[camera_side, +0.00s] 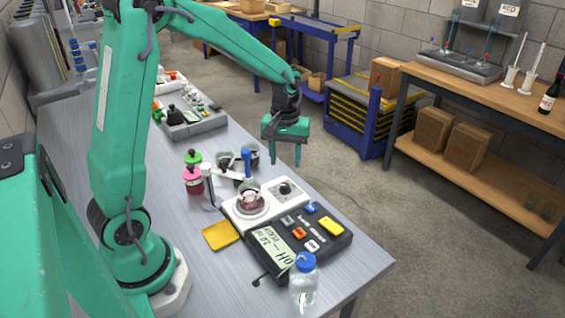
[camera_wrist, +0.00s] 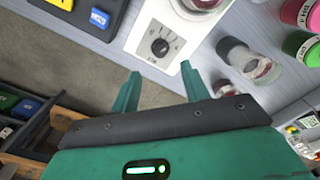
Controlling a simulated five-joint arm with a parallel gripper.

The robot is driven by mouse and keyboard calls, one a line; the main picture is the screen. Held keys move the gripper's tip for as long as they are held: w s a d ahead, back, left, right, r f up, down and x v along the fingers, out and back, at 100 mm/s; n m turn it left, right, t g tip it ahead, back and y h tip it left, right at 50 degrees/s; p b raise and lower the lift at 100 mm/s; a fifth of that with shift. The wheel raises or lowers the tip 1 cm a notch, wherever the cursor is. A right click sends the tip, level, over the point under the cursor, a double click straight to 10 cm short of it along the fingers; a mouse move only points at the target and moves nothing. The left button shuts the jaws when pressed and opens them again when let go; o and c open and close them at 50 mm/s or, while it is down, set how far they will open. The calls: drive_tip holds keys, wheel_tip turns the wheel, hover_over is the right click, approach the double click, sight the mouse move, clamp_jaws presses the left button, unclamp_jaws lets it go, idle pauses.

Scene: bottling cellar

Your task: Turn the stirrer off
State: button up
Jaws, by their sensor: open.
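The stirrer (camera_side: 265,207) is a low white box on the grey bench. A glass vessel with reddish contents (camera_side: 250,199) stands on its round plate. Its black round knob (camera_side: 285,188) is on the right part of the top face. In the wrist view the knob (camera_wrist: 160,47) shows a pale pointer mark, and the stirrer's white casing (camera_wrist: 150,20) is around it. My green gripper (camera_side: 287,158) is open and empty, above and behind the stirrer, apart from it. In the wrist view the knob appears just beyond the gap between my fingertips (camera_wrist: 161,70).
A dark button panel (camera_side: 262,262) with a display adjoins the stirrer's near side. A blue-capped bottle (camera_side: 303,285) stands at the front, a yellow pad (camera_side: 220,235) left. Jars with pink (camera_side: 192,180) and green lids and glass beakers (camera_side: 222,160) stand behind. The bench edge runs close right.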

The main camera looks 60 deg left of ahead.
sight(285, 185)
drive_tip(key=shift+f, duration=0.15)
drive_tip(key=shift+f, duration=3.85)
drive_tip(key=c, duration=1)
